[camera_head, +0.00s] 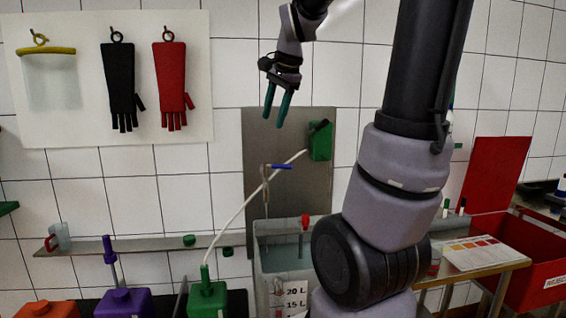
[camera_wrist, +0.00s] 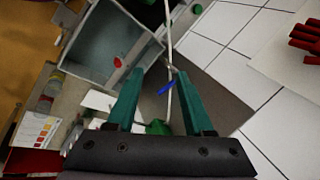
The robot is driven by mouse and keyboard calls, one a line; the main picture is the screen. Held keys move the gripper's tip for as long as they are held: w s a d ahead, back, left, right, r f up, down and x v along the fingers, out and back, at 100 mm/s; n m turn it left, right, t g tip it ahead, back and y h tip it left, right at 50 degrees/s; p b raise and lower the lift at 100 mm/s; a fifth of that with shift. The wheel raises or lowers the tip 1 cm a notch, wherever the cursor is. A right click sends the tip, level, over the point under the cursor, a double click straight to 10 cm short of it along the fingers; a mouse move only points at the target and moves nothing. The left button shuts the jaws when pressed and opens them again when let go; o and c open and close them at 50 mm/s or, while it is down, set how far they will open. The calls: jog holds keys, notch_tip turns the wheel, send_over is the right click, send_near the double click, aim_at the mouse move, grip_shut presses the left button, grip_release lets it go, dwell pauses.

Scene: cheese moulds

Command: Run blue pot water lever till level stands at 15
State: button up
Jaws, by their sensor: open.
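The blue lever (camera_head: 280,166) sits on a tap on the grey wall panel, above a blue-grey pot (camera_head: 262,262). The lever lies roughly level and points right in the head view. A scale (camera_head: 295,292) on the pot's front shows 20 L and 15 L; I cannot make out a water level. My gripper (camera_head: 277,120) is open and empty, above the lever and apart from it, fingers pointing down. In the wrist view the blue lever (camera_wrist: 165,88) shows between the open fingers of my gripper (camera_wrist: 161,76), and the pot (camera_wrist: 88,42) lies at upper left.
A white hose (camera_head: 240,212) runs from a green canister (camera_head: 207,298) up to a green wall box (camera_head: 320,142), passing close to the lever. A red-handled tool (camera_head: 305,222) stands at the pot. A side table (camera_head: 480,262) and red crate (camera_head: 530,255) are at right. Gloves hang upper left.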

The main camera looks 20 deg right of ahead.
jog(key=w+d+f+m+g+h, duration=0.15)
jog(key=w+d+f+m, duration=0.3)
jog(key=w, duration=0.45)
jog(key=w+d+f+m+g+h, duration=0.1)
jog(key=w+d+f+m+g, duration=0.1)
jog(key=w+d+f+m, duration=0.35)
jog(key=shift+m+t, duration=0.25)
jog(key=shift+m, duration=0.15)
jog(key=w+f, duration=0.1)
jog(key=f, duration=0.1)
jog(key=w+d+f, duration=0.1)
jog(key=w+f, duration=0.1)
jog(key=f, duration=0.1)
jog(key=w+f, duration=0.1)
jog(key=f, duration=0.2)
jog(key=shift+w+d+f, duration=0.15)
jog(key=shift+w+d, duration=0.05)
jog(key=shift+d, duration=0.15)
grip_shut()
